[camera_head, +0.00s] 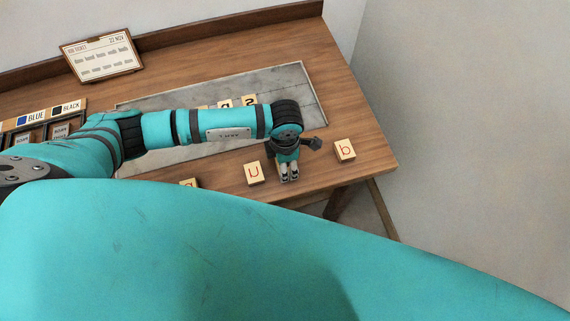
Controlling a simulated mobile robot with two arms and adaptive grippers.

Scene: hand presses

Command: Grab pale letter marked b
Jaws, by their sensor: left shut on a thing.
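The pale letter tile marked b (345,150) lies on the wooden table near its right front edge, with a reddish letter facing up. My left gripper (289,174) points down between this tile and a pale tile marked u (254,173). It is apart from the b tile, to its left. Its fingers are close together on something too hidden to make out. My right gripper is not in view.
A grey metal plate (300,83) lies on the table, with several pale letter tiles partly behind my left arm. A case with BLUE and BLACK labels (68,107) is at the left. A dated card (102,55) stands at the back. My teal arm link covers the foreground.

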